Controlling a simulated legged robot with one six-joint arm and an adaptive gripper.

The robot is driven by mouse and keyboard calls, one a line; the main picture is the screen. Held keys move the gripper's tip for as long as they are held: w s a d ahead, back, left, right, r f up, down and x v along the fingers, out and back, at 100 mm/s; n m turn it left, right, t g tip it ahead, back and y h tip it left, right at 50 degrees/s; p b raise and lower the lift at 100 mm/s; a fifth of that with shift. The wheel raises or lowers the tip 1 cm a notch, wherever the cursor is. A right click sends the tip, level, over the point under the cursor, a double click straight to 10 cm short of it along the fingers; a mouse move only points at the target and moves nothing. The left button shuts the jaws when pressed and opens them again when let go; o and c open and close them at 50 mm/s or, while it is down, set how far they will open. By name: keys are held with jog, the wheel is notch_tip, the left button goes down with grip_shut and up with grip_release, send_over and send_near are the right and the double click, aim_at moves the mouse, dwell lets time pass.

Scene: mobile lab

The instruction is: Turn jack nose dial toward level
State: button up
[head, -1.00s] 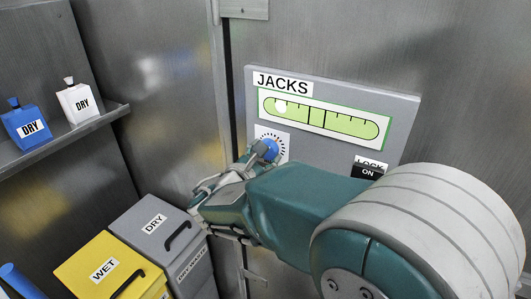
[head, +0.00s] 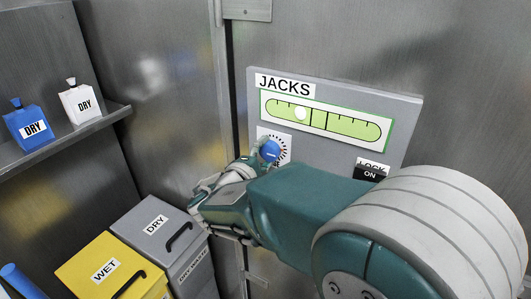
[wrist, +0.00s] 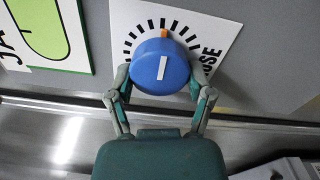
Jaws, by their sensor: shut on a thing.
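The blue nose dial (wrist: 160,68) sits on a white card with black tick marks and an orange mark; the letters "OSE" show. Its white pointer line stands nearly in line with the orange mark in the wrist view. My gripper (wrist: 160,76) is shut on the dial, one finger on each side. In the head view the dial (head: 269,150) shows beyond my gripper, whose fingers are partly hidden by the arm. Above it, the green level gauge (head: 352,126) on the JACKS panel (head: 408,106) has a white bubble (head: 300,114) left of the centre lines.
A black lock switch (head: 370,173) reading ON is at the panel's lower right, close to my arm. Grey DRY (head: 150,222) and yellow WET (head: 95,262) bins stand at lower left. A shelf (head: 70,140) holds a blue bottle (head: 28,124) and a white bottle (head: 80,102).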

jog(key=shift+f+m, duration=0.2)
jog(key=shift+m, duration=0.8)
jog(key=o, duration=1.1)
jog(key=shift+o, duration=0.2)
jog(key=shift+s+a+r, duration=0.1)
jog(key=v, duration=1.2)
